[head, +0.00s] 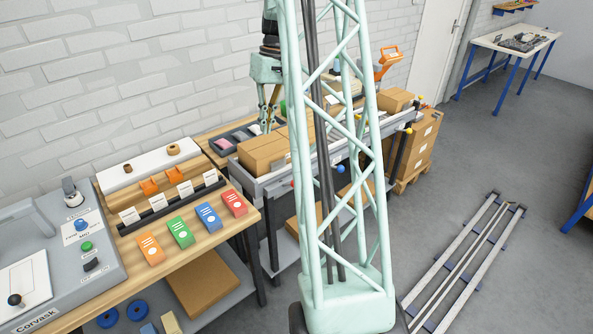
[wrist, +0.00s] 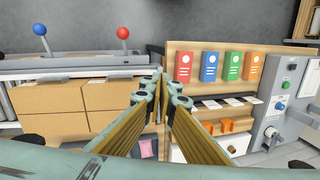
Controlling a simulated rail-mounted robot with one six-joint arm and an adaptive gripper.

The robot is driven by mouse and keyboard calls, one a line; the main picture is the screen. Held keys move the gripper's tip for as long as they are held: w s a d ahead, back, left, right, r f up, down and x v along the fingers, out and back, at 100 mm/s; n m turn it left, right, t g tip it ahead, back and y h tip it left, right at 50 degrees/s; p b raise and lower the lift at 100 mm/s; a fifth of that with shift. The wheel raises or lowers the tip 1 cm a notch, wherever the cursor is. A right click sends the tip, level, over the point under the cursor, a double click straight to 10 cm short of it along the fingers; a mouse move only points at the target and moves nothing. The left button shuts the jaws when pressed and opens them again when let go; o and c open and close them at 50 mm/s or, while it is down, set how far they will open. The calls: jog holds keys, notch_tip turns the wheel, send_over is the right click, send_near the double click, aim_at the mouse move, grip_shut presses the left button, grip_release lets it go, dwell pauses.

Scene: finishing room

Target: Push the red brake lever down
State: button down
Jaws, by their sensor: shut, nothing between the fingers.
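The red brake lever shows in the wrist view as a red ball knob (wrist: 122,33) on a grey stem. It stands upright at the conveyor's edge, above the cartons in the picture. In the head view its red knob (head: 292,183) peeks out beside my pale green lattice column. A lever with a blue knob (wrist: 40,29) stands to its left in the wrist view. My gripper (wrist: 166,88) is shut and empty, with its fingertips apart from the red knob. In the head view my gripper (head: 268,122) hangs over the back of the conveyor, partly behind the column.
Cartons (wrist: 50,101) sit on the conveyor. Beside it, a wooden bench (head: 188,262) holds coloured boxes (head: 180,232) and a grey control panel (head: 80,245). More cartons (head: 420,140) are stacked on a pallet. Open floor lies in front of the conveyor.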

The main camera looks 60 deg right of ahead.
jog(key=s+d+f+m, duration=0.1)
jog(key=s+d+f, duration=0.5)
jog(key=d+f, duration=0.2)
jog(key=shift+s+d+y+p, duration=0.35)
jog(key=shift+d+y+p, duration=0.1)
jog(key=shift+d, duration=0.55)
jog(key=shift+f, duration=0.25)
jog(key=s+a+x, duration=0.1)
jog(key=s+x, duration=0.1)
jog(key=x, duration=1)
jog(key=shift+s+a, duration=0.2)
jog(key=shift+a, duration=0.1)
jog(key=shift+s+f, duration=0.15)
